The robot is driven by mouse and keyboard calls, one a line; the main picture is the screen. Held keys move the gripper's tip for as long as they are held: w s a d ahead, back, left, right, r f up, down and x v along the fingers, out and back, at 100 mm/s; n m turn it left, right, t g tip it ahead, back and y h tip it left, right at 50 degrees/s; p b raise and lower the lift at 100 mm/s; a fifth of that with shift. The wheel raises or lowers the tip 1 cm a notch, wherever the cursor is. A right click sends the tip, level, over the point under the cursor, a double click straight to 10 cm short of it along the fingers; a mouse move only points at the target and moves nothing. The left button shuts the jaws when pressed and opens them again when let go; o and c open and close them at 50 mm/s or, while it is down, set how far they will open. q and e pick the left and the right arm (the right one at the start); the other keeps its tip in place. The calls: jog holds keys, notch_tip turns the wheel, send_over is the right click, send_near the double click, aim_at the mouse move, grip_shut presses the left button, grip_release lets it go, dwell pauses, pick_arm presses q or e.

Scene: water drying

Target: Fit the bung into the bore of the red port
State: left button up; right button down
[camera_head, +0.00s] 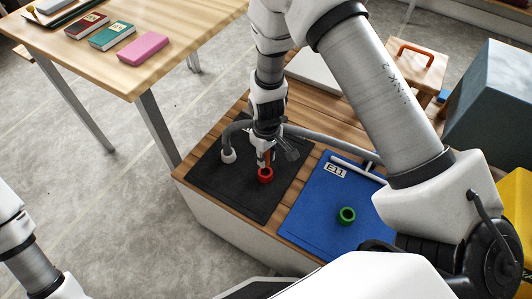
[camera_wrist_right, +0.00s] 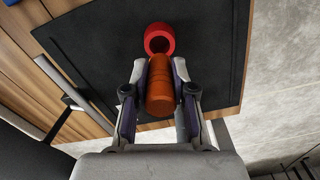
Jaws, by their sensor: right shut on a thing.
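The red port (camera_head: 265,175) is a short red ring standing on the black mat. In the right wrist view the red port (camera_wrist_right: 160,29) shows its open bore at the top. My right gripper (camera_head: 266,156) points down just above the red port. It is shut on the orange-brown bung (camera_wrist_right: 160,92), a ridged cylinder between both fingers. The bung's far end overlaps the near edge of the port in the wrist view; I cannot tell whether they touch. The bore's near part is hidden behind the bung. My left gripper is out of view; only its arm shows.
The black mat (camera_head: 215,180) lies beside a blue mat (camera_head: 310,215) with a green ring (camera_head: 346,216) on it. Grey hose-like parts (camera_head: 235,132) run close to the gripper. A second table (camera_head: 165,60) with books stands at upper left.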

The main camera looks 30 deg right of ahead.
notch_tip(320, 180, down, 3)
jog(key=shift+f+b, duration=0.15)
jog(key=shift+b, duration=0.6)
pick_arm(q)
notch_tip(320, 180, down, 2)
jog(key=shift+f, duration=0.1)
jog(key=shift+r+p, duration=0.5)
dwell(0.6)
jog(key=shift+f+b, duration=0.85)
jog(key=shift+b, duration=0.05)
pick_arm(e)
jog(key=shift+f, duration=1.3)
jog(key=shift+r, duration=0.1)
jog(key=shift+r+p, duration=1)
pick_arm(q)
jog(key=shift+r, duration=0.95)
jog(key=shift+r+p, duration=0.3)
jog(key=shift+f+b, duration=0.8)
pick_arm(e)
jog(key=shift+f, duration=1.15)
